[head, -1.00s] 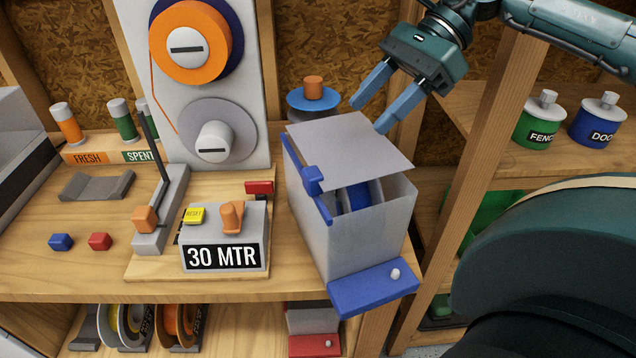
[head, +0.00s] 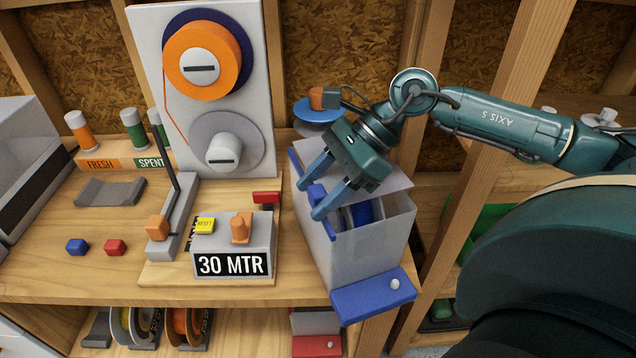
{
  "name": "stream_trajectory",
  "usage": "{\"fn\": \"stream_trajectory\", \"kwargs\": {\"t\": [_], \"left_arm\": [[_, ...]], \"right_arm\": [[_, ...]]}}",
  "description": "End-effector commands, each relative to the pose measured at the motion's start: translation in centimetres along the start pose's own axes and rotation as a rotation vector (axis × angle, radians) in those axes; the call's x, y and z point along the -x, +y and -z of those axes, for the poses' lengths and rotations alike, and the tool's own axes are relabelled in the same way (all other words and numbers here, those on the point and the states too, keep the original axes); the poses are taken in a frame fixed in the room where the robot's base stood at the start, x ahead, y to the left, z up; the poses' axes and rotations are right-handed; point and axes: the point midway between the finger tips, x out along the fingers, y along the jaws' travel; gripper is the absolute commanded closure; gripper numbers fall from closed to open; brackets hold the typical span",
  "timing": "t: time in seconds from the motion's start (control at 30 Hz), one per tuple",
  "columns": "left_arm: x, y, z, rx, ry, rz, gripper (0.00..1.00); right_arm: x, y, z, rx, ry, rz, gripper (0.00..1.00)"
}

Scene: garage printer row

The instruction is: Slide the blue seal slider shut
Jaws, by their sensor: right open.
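A pale grey box (head: 345,255) stands at the right end of the bench. A grey lid panel (head: 395,180) covers its back part, and blue spools (head: 362,214) show through the open front part. A blue rail runs along the box's left top edge and carries a blue slider block (head: 316,194). My right gripper (head: 309,201) is open, with its blue fingertips over that edge on either side of the block. Whether they touch it I cannot tell. The gripper hides part of the lid and rail. My left gripper is not in view.
A blue ledge (head: 372,296) with a white knob juts from the box's front. Left of the box are a "30 MTR" block (head: 233,245) with an orange knob and a red piece (head: 266,198). A wooden post (head: 462,200) stands to the right.

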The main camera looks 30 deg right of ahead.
Motion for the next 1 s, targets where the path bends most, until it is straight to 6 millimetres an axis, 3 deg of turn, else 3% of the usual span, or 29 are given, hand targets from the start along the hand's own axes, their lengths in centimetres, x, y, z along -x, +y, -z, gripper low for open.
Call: {"fn": "stream_trajectory", "kwargs": {"t": [0.3, 0.9, 1.0], "left_arm": [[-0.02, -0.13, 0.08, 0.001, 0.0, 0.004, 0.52], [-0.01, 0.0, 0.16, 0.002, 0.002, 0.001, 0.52], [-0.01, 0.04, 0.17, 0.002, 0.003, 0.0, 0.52]], "right_arm": [[-0.28, -0.01, 0.02, 0.0, 0.001, 0.001, 0.49], [-0.24, -0.02, 0.02, 0.0, 0.001, 0.001, 0.98], [-0.24, -0.02, 0.02, 0.0, 0.001, 0.001, 1.0]]}}
